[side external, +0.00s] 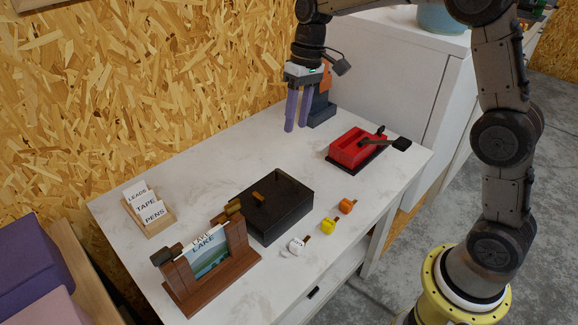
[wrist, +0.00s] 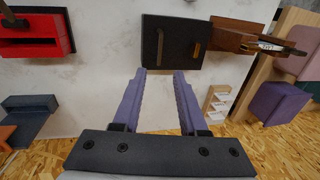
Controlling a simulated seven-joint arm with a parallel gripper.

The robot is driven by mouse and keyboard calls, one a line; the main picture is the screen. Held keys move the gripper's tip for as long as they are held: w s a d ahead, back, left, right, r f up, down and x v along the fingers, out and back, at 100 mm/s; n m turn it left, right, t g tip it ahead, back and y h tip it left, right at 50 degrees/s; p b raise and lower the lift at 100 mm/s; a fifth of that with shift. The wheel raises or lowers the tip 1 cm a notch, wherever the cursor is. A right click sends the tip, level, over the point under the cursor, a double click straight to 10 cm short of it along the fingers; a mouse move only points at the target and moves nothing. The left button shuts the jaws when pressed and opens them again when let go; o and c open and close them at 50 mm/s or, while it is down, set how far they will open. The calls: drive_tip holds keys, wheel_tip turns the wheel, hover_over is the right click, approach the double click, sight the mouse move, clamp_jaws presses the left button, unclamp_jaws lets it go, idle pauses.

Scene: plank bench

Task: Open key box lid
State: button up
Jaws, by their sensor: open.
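The key box appears to be the dark, flat box (side external: 280,215) in the middle of the white bench, with a small brown handle (side external: 259,197) on top. Its lid looks shut. It also shows at the top of the wrist view (wrist: 177,48). My gripper (side external: 296,126) is above the back of the bench, apart from the box, with its purple fingers pointing down. In the wrist view my gripper (wrist: 160,72) has its fingers spread with nothing between them.
Orange (side external: 347,206), yellow (side external: 328,226) and white (side external: 297,245) tagged pieces lie right of the box. A wooden frame (side external: 215,268) stands in front, a card holder (side external: 155,218) at left. A red box (side external: 355,148) and a dark blue stand (side external: 321,112) are at the back.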

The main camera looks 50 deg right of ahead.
hover_over(289, 185)
wheel_tip(289, 185, down, 13)
drive_tip(key=shift+r, duration=0.15)
drive_tip(key=shift+c, duration=0.3)
clamp_jaws()
idle(1.2)
